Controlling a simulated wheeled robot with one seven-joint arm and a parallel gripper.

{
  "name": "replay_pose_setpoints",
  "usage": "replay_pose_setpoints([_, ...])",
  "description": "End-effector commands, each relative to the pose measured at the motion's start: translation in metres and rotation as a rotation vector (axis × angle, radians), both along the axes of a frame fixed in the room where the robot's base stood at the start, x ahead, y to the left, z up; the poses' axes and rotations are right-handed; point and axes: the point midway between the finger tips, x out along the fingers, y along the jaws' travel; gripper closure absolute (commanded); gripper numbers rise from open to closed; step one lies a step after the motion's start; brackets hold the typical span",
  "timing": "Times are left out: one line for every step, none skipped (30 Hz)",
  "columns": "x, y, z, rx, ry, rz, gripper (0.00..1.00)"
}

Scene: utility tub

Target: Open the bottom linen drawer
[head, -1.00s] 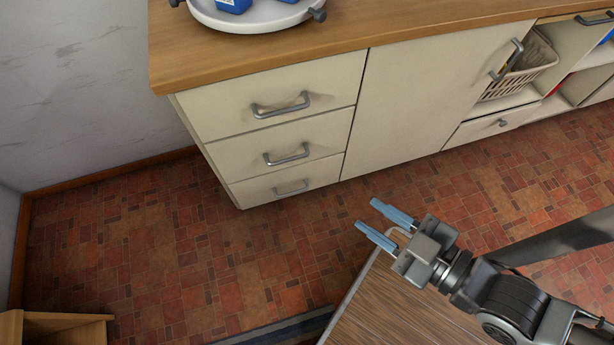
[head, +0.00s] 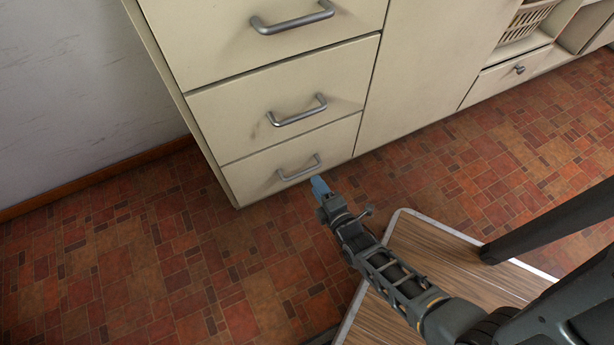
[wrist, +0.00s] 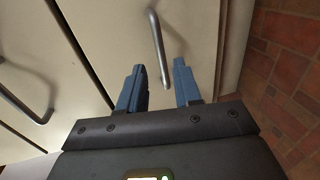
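The bottom linen drawer (head: 255,172) is the lowest of three cream drawers at the left end of the cabinet, and it is shut. Its grey bar handle (head: 299,169) also shows in the wrist view (wrist: 157,45). My gripper (head: 318,186) is just in front of and below the handle's right end in the head view. In the wrist view the two blue fingers (wrist: 160,75) are apart, and the near end of the handle lies in line with the gap between them. Nothing is held. Whether the fingertips straddle the bar or stop short of it, I cannot tell.
The middle drawer's handle (head: 297,111) and the top drawer's handle (head: 292,18) are above. A cabinet door (head: 430,60) is to the right, with a small knobbed drawer (head: 505,77) beyond. Tiled floor (head: 150,250) is open at the left.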

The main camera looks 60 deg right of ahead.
Motion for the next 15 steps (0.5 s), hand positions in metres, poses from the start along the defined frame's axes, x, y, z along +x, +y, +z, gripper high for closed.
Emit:
replay_pose_setpoints([0.003,-0.004,-0.003,-0.006,0.002,-0.002,0.67])
replay_pose_setpoints([0.005,-0.005,-0.004,-0.008,0.004,-0.001,0.67])
replay_pose_setpoints([0.009,-0.008,-0.005,-0.009,0.004,-0.001,0.67])
replay_pose_setpoints([0.012,-0.01,-0.005,-0.008,0.003,-0.001,0.67])
replay_pose_setpoints([0.016,-0.012,-0.006,-0.009,0.001,-0.001,0.67])
replay_pose_setpoints([0.021,-0.016,-0.007,-0.009,0.001,-0.001,0.67])
replay_pose_setpoints([0.025,-0.018,-0.008,-0.008,0.001,-0.002,0.67])
replay_pose_setpoints([0.029,-0.021,-0.01,-0.007,0.001,-0.002,0.67])
replay_pose_setpoints([0.034,-0.024,-0.011,-0.007,0.001,-0.001,0.67])
replay_pose_setpoints([0.038,-0.026,-0.012,-0.006,0.002,-0.001,0.67])
replay_pose_setpoints([0.041,-0.029,-0.013,-0.008,0.002,-0.001,0.67])
replay_pose_setpoints([0.046,-0.032,-0.014,-0.008,0.002,-0.001,0.67])
replay_pose_setpoints([0.049,-0.034,-0.015,-0.007,0.002,-0.001,0.67])
replay_pose_setpoints([0.051,-0.035,-0.016,-0.007,0.003,-0.001,0.67])
replay_pose_setpoints([0.054,-0.038,-0.016,-0.007,0.003,-0.001,0.67])
